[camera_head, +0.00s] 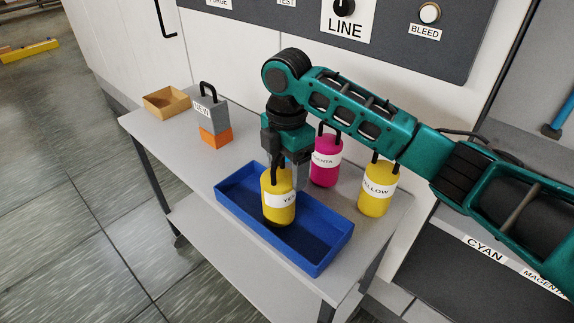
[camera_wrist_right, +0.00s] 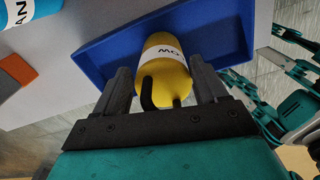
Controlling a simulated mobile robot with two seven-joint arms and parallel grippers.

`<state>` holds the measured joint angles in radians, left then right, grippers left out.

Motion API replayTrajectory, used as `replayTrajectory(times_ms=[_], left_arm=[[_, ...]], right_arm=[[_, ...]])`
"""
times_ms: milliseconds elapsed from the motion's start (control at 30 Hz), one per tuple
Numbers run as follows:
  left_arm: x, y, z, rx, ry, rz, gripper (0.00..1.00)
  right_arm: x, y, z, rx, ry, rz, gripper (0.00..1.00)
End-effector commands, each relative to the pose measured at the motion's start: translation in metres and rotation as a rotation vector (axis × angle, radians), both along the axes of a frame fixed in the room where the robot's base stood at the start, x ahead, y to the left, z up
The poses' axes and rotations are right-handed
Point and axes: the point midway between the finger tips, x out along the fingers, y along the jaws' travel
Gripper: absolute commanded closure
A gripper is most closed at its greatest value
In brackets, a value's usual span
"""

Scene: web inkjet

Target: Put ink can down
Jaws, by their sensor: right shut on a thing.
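My right gripper (camera_head: 287,180) points down over the blue tray (camera_head: 322,259) and is shut on a yellow ink can (camera_head: 279,211) near its black handle. The can hangs upright inside the tray's outline; I cannot tell whether it touches the tray floor. In the right wrist view the yellow can (camera_wrist_right: 164,64) sits between the two fingers (camera_wrist_right: 168,88), with the blue tray (camera_wrist_right: 99,59) behind it. My left gripper is not seen.
A magenta can (camera_head: 324,172) and another yellow can (camera_head: 377,200) stand behind the tray on the grey table (camera_head: 178,170). To the left are a grey-and-orange block (camera_head: 214,136) marked NEW and an open cardboard box (camera_head: 167,103). A cyan can (camera_wrist_right: 30,10) shows in the wrist view.

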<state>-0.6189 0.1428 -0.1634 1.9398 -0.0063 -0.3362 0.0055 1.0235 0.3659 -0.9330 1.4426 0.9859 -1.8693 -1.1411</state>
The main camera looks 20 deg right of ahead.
Motion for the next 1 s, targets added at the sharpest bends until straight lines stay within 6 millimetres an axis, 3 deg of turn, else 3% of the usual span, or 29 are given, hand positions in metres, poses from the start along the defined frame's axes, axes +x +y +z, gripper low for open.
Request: replayTrajectory(times_ms=[200,233,500,800,1000], left_arm=[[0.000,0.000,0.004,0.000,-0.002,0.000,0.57],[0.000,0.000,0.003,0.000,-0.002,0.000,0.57],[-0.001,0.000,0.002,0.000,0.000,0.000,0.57],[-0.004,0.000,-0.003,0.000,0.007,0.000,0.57],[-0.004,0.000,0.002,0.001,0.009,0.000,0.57]], right_arm=[[0.000,0.000,-0.001,0.000,-0.001,0.000,0.78],[0.000,0.000,-0.003,-0.001,0.001,-0.001,0.27],[0.000,0.000,-0.003,0.000,0.000,-0.001,0.02],[0.000,0.000,0.000,0.001,-0.002,0.000,0.02],[0.001,0.000,0.033,0.002,-0.005,-0.001,0.02]])
